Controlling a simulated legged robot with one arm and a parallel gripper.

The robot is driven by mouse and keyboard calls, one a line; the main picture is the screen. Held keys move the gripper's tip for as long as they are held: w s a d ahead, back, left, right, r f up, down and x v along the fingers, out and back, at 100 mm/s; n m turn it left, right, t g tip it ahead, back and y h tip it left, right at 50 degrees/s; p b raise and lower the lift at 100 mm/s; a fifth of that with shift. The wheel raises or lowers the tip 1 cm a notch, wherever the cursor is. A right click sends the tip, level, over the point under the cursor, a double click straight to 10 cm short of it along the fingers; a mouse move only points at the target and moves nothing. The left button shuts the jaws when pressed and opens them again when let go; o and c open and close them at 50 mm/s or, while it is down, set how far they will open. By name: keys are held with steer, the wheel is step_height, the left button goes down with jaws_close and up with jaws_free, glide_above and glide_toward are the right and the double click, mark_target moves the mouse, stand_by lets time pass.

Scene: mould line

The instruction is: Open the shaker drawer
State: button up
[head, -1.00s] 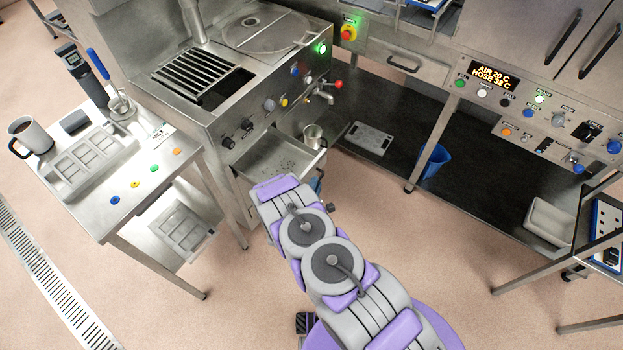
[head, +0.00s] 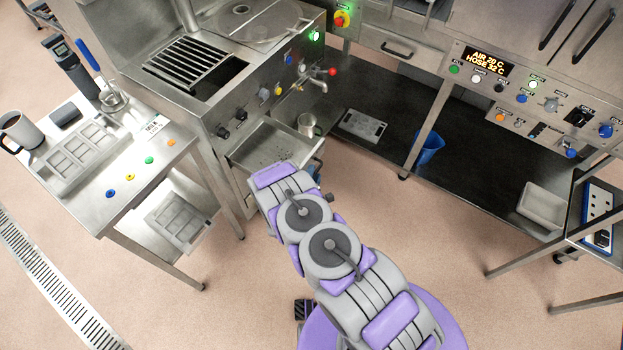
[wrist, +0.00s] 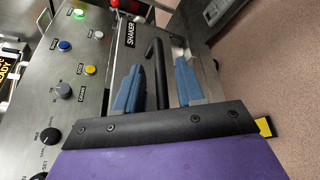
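The shaker drawer (head: 262,148) is a steel tray in the front of the steel unit. In the head view it stands pulled out, with its speckled inside showing; its front is largely hidden by my arm. In the wrist view a black "SHAKER" label (wrist: 131,34) sits beside a black bar handle (wrist: 155,55). My gripper (wrist: 158,66) has its two blue fingers apart, one on each side of the handle. Small gaps seem to show between fingers and handle.
A metal cup (head: 307,124) stands by the drawer's right side. A steel side table (head: 90,205) with a mug (head: 20,130) and moulds stands left. Knobs and buttons (head: 263,92) line the unit front above the drawer. Floor (head: 400,230) is clear to the right.

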steer(key=p+v, duration=0.2)
steer(key=v, duration=1.5)
steer(key=shift+s, duration=0.2)
steer(key=shift+w+a, duration=0.1)
